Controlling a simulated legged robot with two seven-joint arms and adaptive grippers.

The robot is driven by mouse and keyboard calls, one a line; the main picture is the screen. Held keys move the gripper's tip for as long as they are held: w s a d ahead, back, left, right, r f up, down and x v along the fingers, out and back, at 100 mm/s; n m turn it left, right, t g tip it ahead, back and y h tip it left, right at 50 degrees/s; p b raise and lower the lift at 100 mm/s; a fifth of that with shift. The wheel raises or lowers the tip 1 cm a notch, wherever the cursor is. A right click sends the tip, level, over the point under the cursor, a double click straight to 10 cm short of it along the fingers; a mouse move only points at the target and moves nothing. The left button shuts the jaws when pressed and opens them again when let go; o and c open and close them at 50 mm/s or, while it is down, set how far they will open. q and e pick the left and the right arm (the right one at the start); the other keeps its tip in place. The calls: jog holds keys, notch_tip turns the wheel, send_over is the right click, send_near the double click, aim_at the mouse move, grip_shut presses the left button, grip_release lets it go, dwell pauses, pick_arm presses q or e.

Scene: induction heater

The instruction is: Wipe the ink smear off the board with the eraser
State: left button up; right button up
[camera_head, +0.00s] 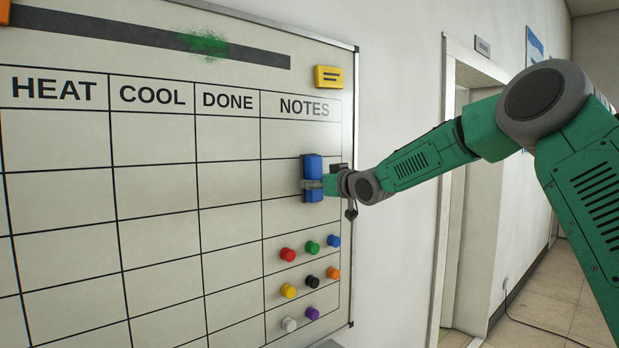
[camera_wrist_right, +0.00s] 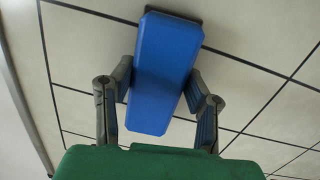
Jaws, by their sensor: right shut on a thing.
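The whiteboard (camera_head: 155,228) fills the left of the head view, with a printed grid headed HEAT, COOL, DONE and NOTES. A green ink smear (camera_head: 205,43) lies at the top, across the dark bar above the grid. The blue eraser (camera_head: 313,168) is upright at the NOTES column, and also shows in the right wrist view (camera_wrist_right: 165,70). My right gripper (camera_head: 312,185) is shut on the eraser, its fingers on both sides in the wrist view (camera_wrist_right: 160,95). The eraser's dark underside is at or very near the board; I cannot tell if it touches. My left gripper is not in view.
Several coloured magnets (camera_head: 312,282) sit on the lower NOTES column, below the eraser. A yellow block (camera_head: 328,77) is at the board's upper right corner. The board's frame (camera_head: 354,120) ends right of the eraser. A doorway (camera_head: 452,200) lies beyond.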

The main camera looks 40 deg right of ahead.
jog(key=shift+w+d+p, duration=0.1)
jog(key=shift+d+p, duration=0.6)
jog(key=shift+d, duration=0.7)
jog(key=shift+w+d, duration=0.15)
jog(key=shift+d, duration=2.35)
jog(key=s+b, duration=0.3)
jog(key=s, duration=0.3)
jog(key=shift+s+d, duration=0.1)
jog(key=shift+s, duration=0.05)
